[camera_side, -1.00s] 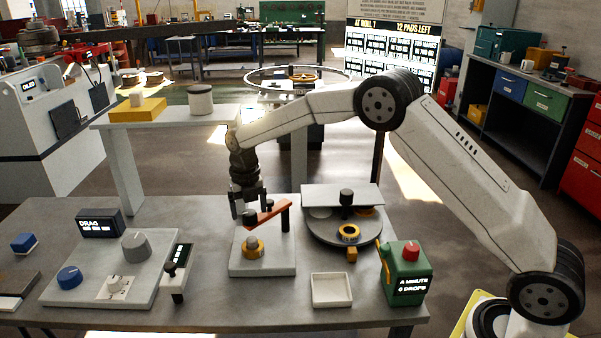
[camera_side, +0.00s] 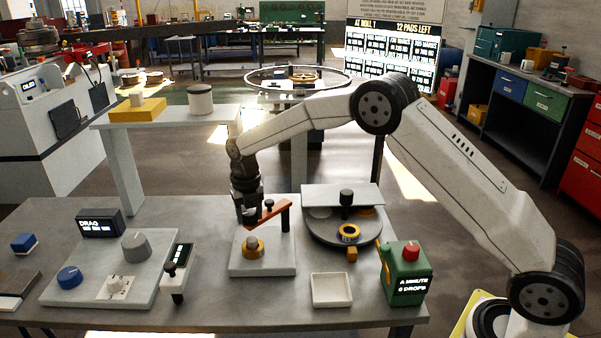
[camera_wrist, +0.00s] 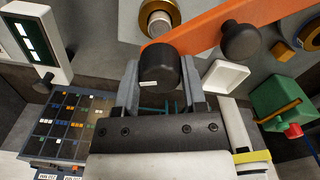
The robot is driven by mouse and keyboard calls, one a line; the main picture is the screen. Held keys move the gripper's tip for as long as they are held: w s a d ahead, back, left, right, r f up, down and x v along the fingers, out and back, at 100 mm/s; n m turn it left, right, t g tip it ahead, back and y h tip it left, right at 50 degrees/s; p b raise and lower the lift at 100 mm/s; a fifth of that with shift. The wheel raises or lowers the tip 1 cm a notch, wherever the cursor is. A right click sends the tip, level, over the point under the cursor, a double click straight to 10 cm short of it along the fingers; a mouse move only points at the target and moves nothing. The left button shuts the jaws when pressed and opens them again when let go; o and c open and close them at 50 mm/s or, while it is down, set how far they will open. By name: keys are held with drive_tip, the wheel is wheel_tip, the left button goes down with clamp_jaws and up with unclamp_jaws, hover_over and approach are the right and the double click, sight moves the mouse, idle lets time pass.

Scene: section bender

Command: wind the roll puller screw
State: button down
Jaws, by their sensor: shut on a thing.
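An orange crank arm (camera_side: 280,210) runs across a pale base plate (camera_side: 275,267). It also crosses the top of the wrist view (camera_wrist: 205,32). My gripper (camera_side: 248,220) is at the arm's left end, pointing down. In the wrist view its two fingers stand on either side of a black round grip (camera_wrist: 158,70) and are shut on it. A smaller black knob (camera_wrist: 242,42) stands farther along the arm. A yellow-ringed pale round part (camera_side: 253,247) sits on the plate below and in front of the arm. My gripper mostly hides the grip in the side view.
A dark turntable (camera_side: 318,236) with yellow-ringed parts stands close on the right. A white tray (camera_side: 331,290) and a green can (camera_side: 407,272) are front right. A dial panel (camera_side: 85,292) lies left. A raised shelf (camera_side: 165,117) stands behind left.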

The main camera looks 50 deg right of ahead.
sight(249, 212)
drive_tip(key=shift+n, duration=1.5)
drive_tip(key=shift+c, duration=0.7)
unclamp_jaws()
drive_tip(key=shift+r, duration=0.1)
drive_tip(key=shift+r, duration=3.85)
